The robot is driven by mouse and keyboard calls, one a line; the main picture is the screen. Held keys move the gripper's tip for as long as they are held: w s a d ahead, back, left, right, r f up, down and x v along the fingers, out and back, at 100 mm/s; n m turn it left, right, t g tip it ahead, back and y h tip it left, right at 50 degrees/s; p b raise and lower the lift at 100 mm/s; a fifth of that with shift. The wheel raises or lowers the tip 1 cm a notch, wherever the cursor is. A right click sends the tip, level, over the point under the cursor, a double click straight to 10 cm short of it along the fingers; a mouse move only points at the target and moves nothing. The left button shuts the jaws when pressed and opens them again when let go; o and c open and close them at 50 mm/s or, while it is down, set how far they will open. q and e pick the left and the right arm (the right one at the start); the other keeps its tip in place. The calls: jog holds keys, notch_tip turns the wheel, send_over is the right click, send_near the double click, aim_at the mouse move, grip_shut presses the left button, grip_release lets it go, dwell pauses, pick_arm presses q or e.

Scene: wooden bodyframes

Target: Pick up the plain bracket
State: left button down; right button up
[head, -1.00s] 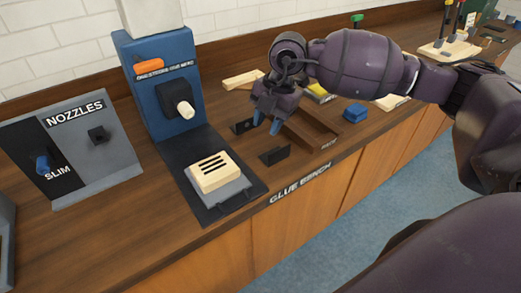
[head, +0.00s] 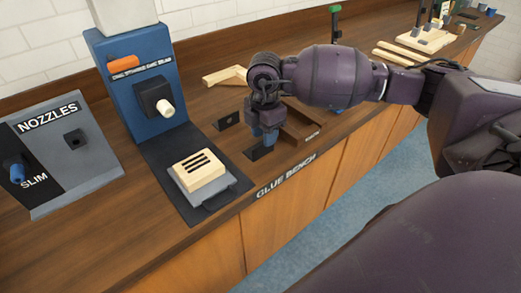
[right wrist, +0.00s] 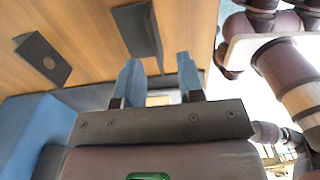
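The plain bracket (head: 257,154) is a small dark plate on the bench, near the front edge, right of the glue machine. In the right wrist view the plain bracket (right wrist: 137,28) lies just beyond my fingertips, slightly left of the gap's middle. A second dark bracket with a round mark (head: 228,120) stands farther back; this marked bracket (right wrist: 43,59) is at left in the wrist view. My right gripper (head: 264,139) points down by the plain bracket and partly hides it. Its two blue fingers (right wrist: 158,76) are apart with nothing between them. My left gripper is not in view.
The blue glue machine (head: 136,85) stands left, with a cream slotted block (head: 199,169) on its base. A brown wooden tray (head: 302,124) is close right of my right gripper. Light wooden pieces (head: 225,76) lie behind. A nozzle panel (head: 75,150) is far left.

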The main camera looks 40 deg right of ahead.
aim_at(265, 154)
jog(key=f, duration=0.5)
jog(key=shift+w+d+b, duration=0.2)
jog(key=shift+d+b, duration=0.1)
jog(key=shift+d, duration=0.05)
grip_shut()
